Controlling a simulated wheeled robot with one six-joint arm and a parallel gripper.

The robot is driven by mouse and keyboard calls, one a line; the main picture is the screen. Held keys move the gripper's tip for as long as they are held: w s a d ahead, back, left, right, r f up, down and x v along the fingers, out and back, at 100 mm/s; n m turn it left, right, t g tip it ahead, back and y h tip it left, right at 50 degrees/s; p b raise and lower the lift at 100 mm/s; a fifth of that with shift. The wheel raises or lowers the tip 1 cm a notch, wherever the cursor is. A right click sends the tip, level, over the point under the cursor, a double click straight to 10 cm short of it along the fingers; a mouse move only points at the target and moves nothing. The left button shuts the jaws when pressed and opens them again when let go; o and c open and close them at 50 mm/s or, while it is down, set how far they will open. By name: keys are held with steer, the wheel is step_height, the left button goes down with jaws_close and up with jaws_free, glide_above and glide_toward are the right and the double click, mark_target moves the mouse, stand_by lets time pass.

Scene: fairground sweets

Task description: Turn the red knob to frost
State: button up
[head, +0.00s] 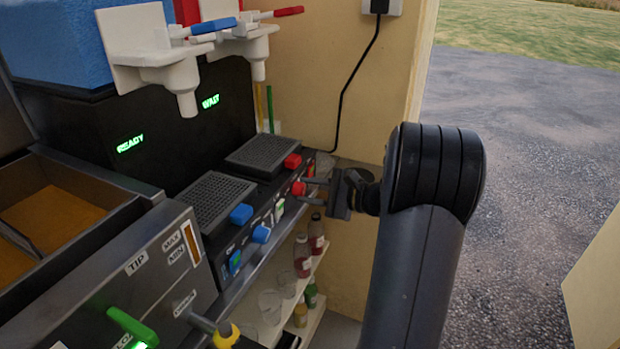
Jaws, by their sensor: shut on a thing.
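The red knob (299,188) is on the front face of the dark machine, at its right end. My gripper (308,190) reaches in from the right, its fingers closed around the red knob. My fingers partly cover the knob, and no frost mark is readable from here. A blue knob (261,234) sits further left on the same front face. Above the face are a red block-shaped button (292,161) and a blue one (241,214), beside two dark drip grates.
Green lit signs read READY (130,144) and WAIT (210,101). White spouts (183,75) hang above the grates. Bottles (302,256) and cups (270,306) stand on shelves below. A grey panel with a green lever (132,327) is at lower left. Open ground lies right.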

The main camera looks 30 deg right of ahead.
steer(key=m+p, duration=0.3)
steer(key=shift+r+g+y+p, duration=0.1)
steer(key=shift+g+y+p, duration=0.2)
steer(key=shift+m+p, duration=0.4)
steer(key=shift+p, duration=0.05)
steer(key=shift+f, duration=0.2)
steer(key=o, duration=1)
steer(key=shift+c, duration=0.2)
steer(key=shift+w, duration=0.1)
steer(key=shift+d, duration=0.1)
steer(key=v, duration=1)
steer(key=shift+s+d, duration=0.25)
steer(key=shift+s, duration=0.05)
steer(key=shift+w, duration=0.1)
